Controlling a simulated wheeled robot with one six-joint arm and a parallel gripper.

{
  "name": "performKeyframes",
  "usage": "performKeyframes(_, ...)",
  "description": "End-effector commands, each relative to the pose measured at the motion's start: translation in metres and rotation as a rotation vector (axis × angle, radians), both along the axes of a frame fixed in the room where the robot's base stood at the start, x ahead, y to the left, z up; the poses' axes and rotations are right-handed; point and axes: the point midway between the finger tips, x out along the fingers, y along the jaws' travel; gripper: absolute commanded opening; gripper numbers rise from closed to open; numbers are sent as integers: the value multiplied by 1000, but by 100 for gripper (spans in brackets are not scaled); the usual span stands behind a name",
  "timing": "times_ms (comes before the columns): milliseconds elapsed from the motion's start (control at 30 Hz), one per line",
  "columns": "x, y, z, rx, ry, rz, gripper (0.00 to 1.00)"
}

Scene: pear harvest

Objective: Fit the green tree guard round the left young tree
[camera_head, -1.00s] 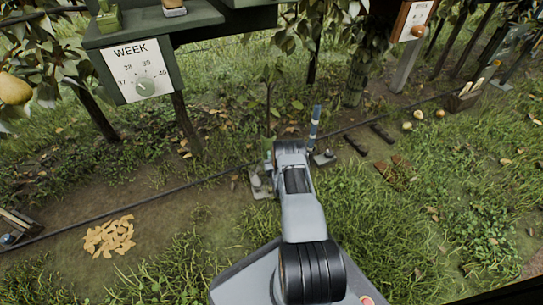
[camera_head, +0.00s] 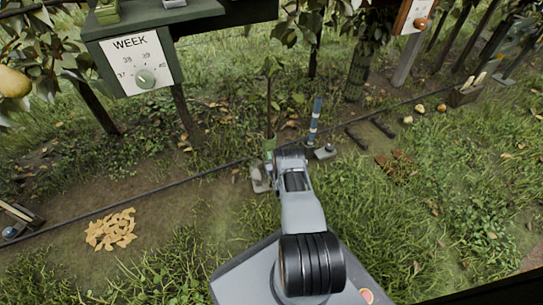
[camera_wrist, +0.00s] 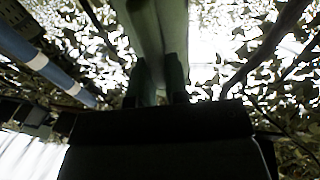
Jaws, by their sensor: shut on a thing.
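The green tree guard (camera_wrist: 158,35) rises between the two dark fingers of my gripper (camera_wrist: 160,85) in the wrist view, and the gripper is shut on it. In the head view a small pale green part of the guard (camera_head: 269,147) shows just left of my wrist; my gripper's fingers are hidden behind the wrist there. The left young tree (camera_head: 269,95) has a thin upright stem with a few leaves, directly above that green part. I cannot tell whether the guard is around the stem or in front of it.
A blue and white striped post (camera_head: 315,122) stands close right of my wrist; it also shows in the wrist view (camera_wrist: 40,60). A thin dark line crosses the ground. A grey block (camera_head: 260,178) lies left of the wrist. The WEEK dial box (camera_head: 135,62) stands at upper left.

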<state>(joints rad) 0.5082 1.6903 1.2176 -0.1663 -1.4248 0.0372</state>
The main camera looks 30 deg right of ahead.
Motion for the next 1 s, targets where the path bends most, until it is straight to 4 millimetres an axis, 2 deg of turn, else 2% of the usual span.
performKeyframes(300,0,0,0,0,-1,0,0)
performKeyframes(333,0,0,0,0,-1,0,16)
performKeyframes(633,0,0,0,0,-1,0,44)
performKeyframes(867,-1,0,0,0,1,0,44)
performKeyframes(1000,-7,1,4,1,2,-1,44)
